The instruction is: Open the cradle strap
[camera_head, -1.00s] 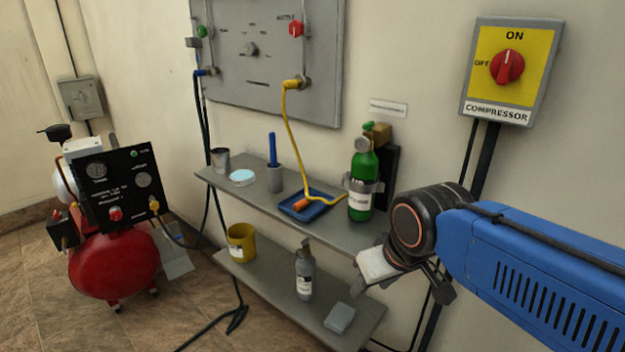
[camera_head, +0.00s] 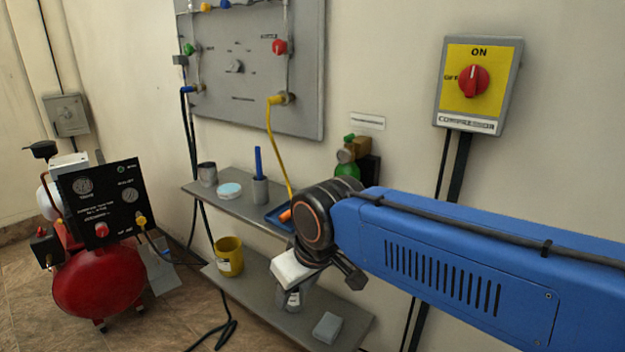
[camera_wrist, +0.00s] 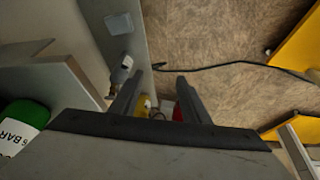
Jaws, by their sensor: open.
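The green oxygen bottle (camera_head: 347,170) stands on the upper shelf against its dark backing. Only its top, gauge and valve show above my arm in the head view. The cradle strap is hidden behind my arm there. In the wrist view the green bottle (camera_wrist: 22,118), with a white "BAR" label, is at the left edge, and I cannot make out the strap. My gripper (camera_wrist: 159,100) is open and empty. Its two dark fingers are apart, to the right of the bottle in the wrist view, with the lower shelf and floor beyond them.
The upper shelf (camera_head: 228,205) holds a metal cup (camera_head: 207,174), a light-blue dish (camera_head: 229,190), a pen holder (camera_head: 260,190) and a blue tray (camera_head: 270,219). A red compressor (camera_head: 98,290) stands left.

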